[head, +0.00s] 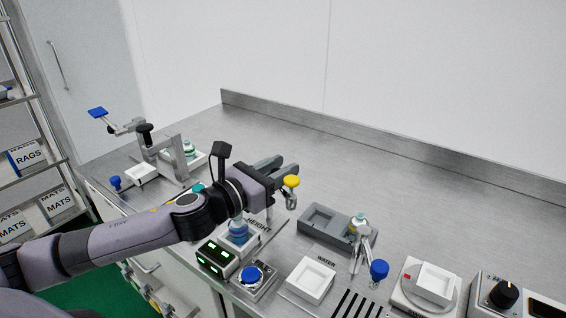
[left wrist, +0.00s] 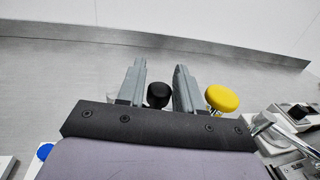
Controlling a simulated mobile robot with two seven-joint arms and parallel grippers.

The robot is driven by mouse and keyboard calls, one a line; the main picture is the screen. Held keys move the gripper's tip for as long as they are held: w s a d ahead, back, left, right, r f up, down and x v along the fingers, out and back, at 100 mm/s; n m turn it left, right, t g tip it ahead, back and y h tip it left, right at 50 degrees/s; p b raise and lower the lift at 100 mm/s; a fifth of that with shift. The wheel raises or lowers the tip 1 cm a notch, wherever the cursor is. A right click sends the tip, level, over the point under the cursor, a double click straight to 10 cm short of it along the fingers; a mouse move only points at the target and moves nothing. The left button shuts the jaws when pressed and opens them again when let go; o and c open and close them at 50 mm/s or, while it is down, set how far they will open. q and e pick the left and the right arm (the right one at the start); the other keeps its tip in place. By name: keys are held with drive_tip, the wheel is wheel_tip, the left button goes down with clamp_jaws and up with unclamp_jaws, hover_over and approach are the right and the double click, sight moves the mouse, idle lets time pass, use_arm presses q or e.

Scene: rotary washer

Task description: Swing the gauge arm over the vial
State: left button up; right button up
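My left gripper (head: 280,168) is above the bench, its two fingers spread apart with nothing held between them. In the left wrist view the fingers (left wrist: 158,85) stand on either side of a black knob (left wrist: 158,96), which looks lower down. A yellow knob (head: 291,181) is just beside the fingertips, outside them; it also shows right of the right finger (left wrist: 222,98). It appears to belong to the gauge arm, mostly hidden by my gripper. A vial with a blue band (head: 238,230) stands below my wrist, by the HEIGHT label, its top partly covered. My right gripper is not in view.
A readout box with green digits (head: 217,258) and a blue button (head: 252,275) are in front of the vial. A clamp stand (head: 170,158) is left. The back bench is clear.

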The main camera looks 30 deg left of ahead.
use_arm(q)
drive_tip(key=shift+w+d, duration=0.2)
drive_tip(key=shift+w, duration=0.3)
clamp_jaws()
